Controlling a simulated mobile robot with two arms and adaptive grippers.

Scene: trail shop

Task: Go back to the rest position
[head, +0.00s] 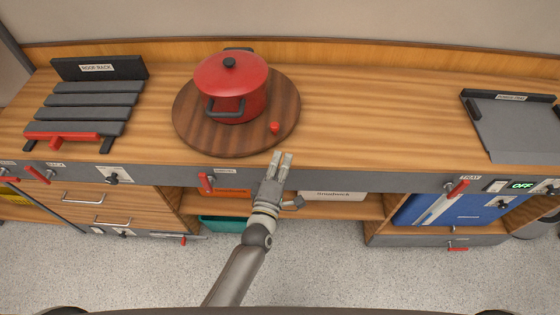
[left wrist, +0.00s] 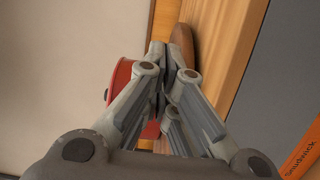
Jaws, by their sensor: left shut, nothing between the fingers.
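My left gripper (head: 282,160) is shut and empty at the front edge of the counter, in front of the round wooden board. It also shows in the left wrist view (left wrist: 168,48), its fingers together and partly covering the red pot (left wrist: 122,75). In the head view the red pot (head: 228,88) with its lid on stands on the round board (head: 190,125), apart from the gripper. My right gripper shows in neither view.
The counter (head: 385,110) is clear between the board and the grey tray (head: 517,128). A slatted roof rack (head: 92,99) stands at the left. A small red knob (head: 274,128) sits near the board's front edge. Red levers (head: 457,189) line the counter front.

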